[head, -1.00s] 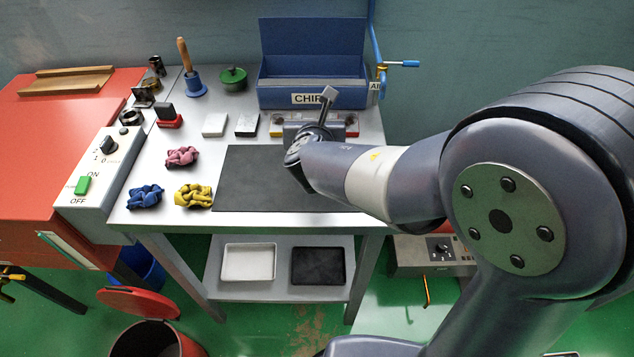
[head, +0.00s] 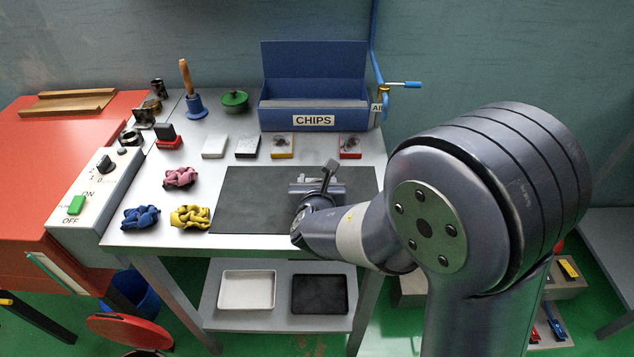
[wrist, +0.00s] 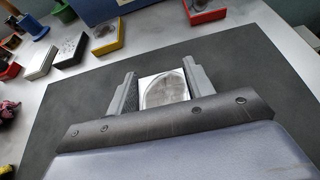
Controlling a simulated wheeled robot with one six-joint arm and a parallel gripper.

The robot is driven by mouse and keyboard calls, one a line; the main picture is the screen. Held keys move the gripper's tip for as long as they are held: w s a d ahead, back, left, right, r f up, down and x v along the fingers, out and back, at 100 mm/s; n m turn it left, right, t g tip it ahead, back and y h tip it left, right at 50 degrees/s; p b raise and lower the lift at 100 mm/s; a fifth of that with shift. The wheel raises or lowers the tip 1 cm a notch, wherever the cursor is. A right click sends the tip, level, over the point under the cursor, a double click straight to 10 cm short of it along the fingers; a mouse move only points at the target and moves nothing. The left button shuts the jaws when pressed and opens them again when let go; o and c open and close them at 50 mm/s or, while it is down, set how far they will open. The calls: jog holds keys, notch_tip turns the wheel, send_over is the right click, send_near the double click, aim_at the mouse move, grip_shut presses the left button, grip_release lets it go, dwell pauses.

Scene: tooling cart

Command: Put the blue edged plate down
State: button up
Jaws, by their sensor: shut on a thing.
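My gripper (wrist: 161,78) is shut on a small plate (wrist: 165,91) with a pale grey, worn metal face. No blue edge shows on it in the wrist view, as its sides are hidden by the fingers. In the head view my gripper (head: 315,186) is over the dark mat (head: 250,205), near its right half, and the plate is mostly hidden by the wrist. I cannot tell whether the plate touches the mat.
Behind the mat stand a white-edged plate (head: 214,146), a black-edged plate (head: 247,147), a yellow-edged plate (head: 283,146) and a red-edged plate (head: 350,146), with a gap between the last two. A blue CHIPS box (head: 313,118) is behind them. The mat's left half is clear.

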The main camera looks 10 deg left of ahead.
jog(key=o, duration=1.4)
jog(key=shift+f, duration=0.1)
jog(key=shift+r, duration=0.25)
jog(key=p+v, duration=0.1)
jog(key=v, duration=0.9)
jog(key=shift+s, duration=0.25)
jog(key=shift+s+d+r, duration=0.2)
jog(key=shift+s+d, duration=0.05)
jog(key=shift+s, duration=0.45)
